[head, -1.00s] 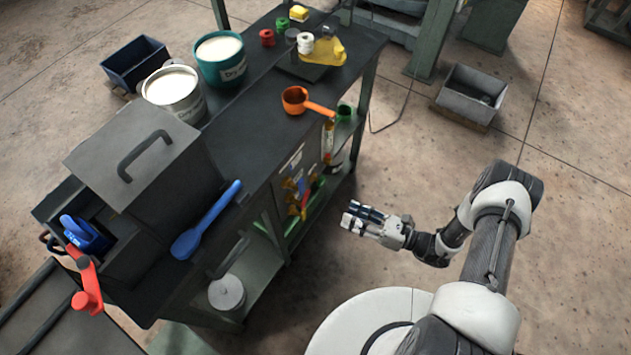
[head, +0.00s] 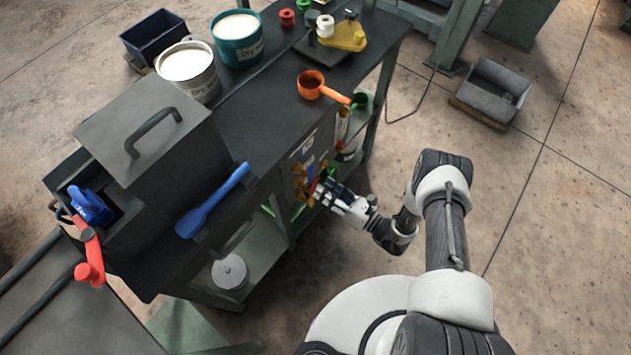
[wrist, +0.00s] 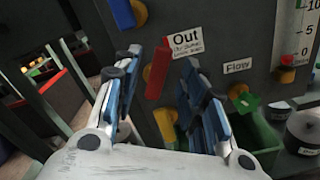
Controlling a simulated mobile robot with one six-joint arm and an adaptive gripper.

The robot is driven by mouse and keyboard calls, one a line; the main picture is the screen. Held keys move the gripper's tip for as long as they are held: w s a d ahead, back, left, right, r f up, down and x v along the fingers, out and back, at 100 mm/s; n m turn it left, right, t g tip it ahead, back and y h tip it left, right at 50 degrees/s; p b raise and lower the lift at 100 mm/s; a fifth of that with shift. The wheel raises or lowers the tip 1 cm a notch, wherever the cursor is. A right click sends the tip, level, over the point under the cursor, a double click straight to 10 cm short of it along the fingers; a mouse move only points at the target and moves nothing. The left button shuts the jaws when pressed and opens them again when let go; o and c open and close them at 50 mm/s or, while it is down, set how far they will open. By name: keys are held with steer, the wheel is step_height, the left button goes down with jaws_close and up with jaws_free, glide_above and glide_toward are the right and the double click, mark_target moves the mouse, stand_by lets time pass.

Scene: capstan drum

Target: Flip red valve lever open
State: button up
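The red valve lever (wrist: 157,72) stands on the dark panel in the wrist view, slightly tilted, just left of the "Out" label (wrist: 188,40). My gripper (wrist: 162,60) is open, and its two blue-padded fingers appear on either side of the lever in this view. I cannot tell whether either finger touches it. In the head view my gripper (head: 324,190) is at the front of the bench panel, by the coloured levers, and partly covers them.
A blue lever (wrist: 122,13) is above the red one, and a yellow handle (wrist: 165,124) is below. A green handle (wrist: 245,103) sits under the "Flow" label (wrist: 237,66). An orange scoop (head: 312,86) overhangs the bench edge.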

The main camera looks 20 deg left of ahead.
mark_target(317, 183)
steer(key=x, duration=0.5)
steer(key=shift+c, duration=0.5)
jaws_close()
